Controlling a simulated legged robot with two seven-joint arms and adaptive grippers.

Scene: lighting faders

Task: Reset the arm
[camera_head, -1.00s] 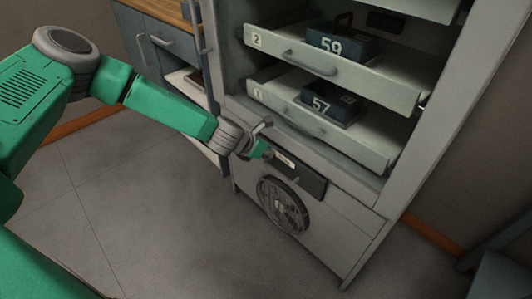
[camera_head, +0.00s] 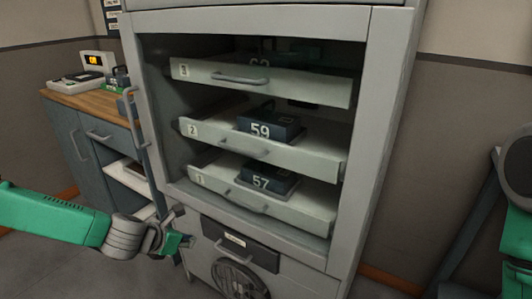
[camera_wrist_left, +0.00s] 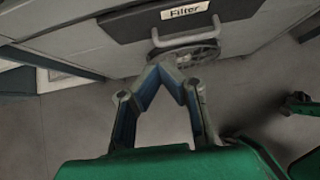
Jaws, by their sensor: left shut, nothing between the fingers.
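My left gripper (camera_head: 180,240) is shut and empty at the lower left of the head view, in front of the cabinet's lower part. In the left wrist view its fingertips (camera_wrist_left: 163,62) meet just below the handle of the dark Filter panel (camera_wrist_left: 120,22); I cannot tell whether they touch it. The same panel shows in the head view (camera_head: 240,244), above a round fan grille (camera_head: 238,280). Part of my right arm (camera_head: 516,180) shows at the right edge; its gripper is out of view.
The grey cabinet (camera_head: 385,130) stands open with drawers 1 (camera_head: 300,208), 2 (camera_head: 310,155) and a third above. Boxes 57 (camera_head: 262,182) and 59 (camera_head: 262,132) sit in the lower two. A wood-topped counter (camera_head: 75,103) stands left. Floor is clear in front.

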